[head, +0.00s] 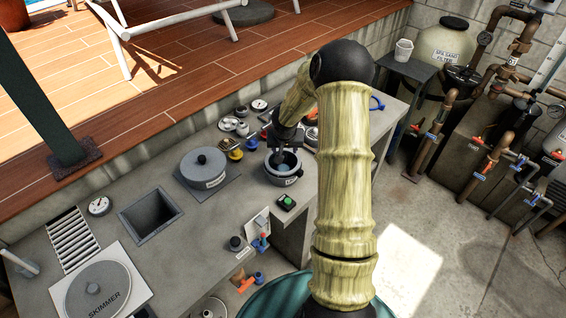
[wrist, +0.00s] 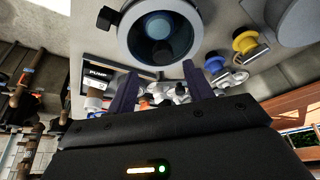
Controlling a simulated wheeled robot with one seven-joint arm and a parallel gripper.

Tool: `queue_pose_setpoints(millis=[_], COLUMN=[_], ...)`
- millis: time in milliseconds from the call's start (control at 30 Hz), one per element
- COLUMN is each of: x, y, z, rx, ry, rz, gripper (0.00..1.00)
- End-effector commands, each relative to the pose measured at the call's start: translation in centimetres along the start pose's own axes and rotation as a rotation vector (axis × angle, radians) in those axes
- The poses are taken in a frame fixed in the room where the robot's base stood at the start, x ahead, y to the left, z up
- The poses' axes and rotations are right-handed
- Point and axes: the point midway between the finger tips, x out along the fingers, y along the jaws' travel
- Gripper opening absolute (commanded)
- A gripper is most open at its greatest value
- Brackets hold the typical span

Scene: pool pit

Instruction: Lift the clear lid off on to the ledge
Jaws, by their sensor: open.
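A dark grey round pump pot (head: 284,180) stands on the grey counter, right of a larger lidded pot. A bluish, see-through disc (head: 284,168), seemingly the clear lid, shows within its rim. In the wrist view the pot's grey ring (wrist: 127,36) surrounds the bluish disc (wrist: 160,24), which has a darker round spot at its lower part. My gripper (head: 283,149) is over the far side of the pot in the head view. In the wrist view my gripper (wrist: 157,84) has its two dark fingers spread apart, with nothing between them. I cannot tell its exact height above the lid.
The grey counter (head: 150,243) has a square opening (head: 151,214), a grey lidded pot (head: 203,168) and a skimmer cover (head: 101,290). Several small valves and gauges (head: 233,125) crowd behind the pump pot.

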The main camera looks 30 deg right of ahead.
Motion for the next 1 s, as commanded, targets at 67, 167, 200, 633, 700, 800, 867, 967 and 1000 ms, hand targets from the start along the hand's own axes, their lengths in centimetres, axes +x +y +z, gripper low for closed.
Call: queue_pose_setpoints(millis=[67,167,200,633,700,800,867,967,1000], x=[1.0,2.1,2.6,4.4,4.4,4.4,4.4,4.4,4.4], y=[-0.3,-0.6,-0.7,-0.5,-0.5,-0.5,-0.5,-0.5,-0.5], z=[0.3,0.5,0.6,0.5,0.5,0.5,0.5,0.5,0.5], rx=[-0.004,-0.005,-0.005,-0.001,-0.001,-0.001,-0.001,-0.001,-0.001], ry=[-0.001,-0.002,-0.001,-0.001,-0.001,-0.001,-0.001,-0.001,-0.001], rz=[0.002,0.001,0.001,0.001,0.001,0.001,0.001,0.001,0.001], gripper=[0.52,0.52,0.52,0.52,0.52,0.52,0.52,0.44,0.36])
